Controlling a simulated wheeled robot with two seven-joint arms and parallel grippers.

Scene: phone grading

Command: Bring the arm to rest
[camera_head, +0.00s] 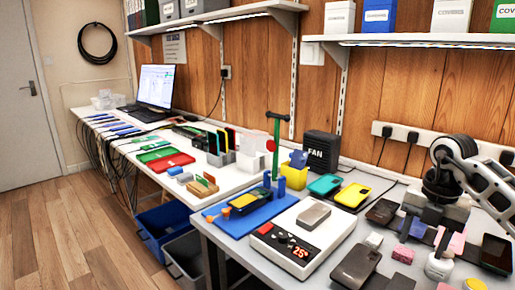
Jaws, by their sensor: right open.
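My right arm comes in from the right edge, its pale links bent above the workbench. My right gripper (432,216) points down over the right part of the bench, open, with nothing seen between its fingers. Its fingertips are small and partly lost against the dark and grey items below, so I cannot tell whether they touch anything. My left gripper is not in view.
Phones and small blocks crowd the bench around the gripper, including a dark phone (356,266) and a white bottle (439,267). A heating plate (303,240) reading 25, yellow case (353,195) and black fan box (320,152) stand left. Shelves overhang the back wall.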

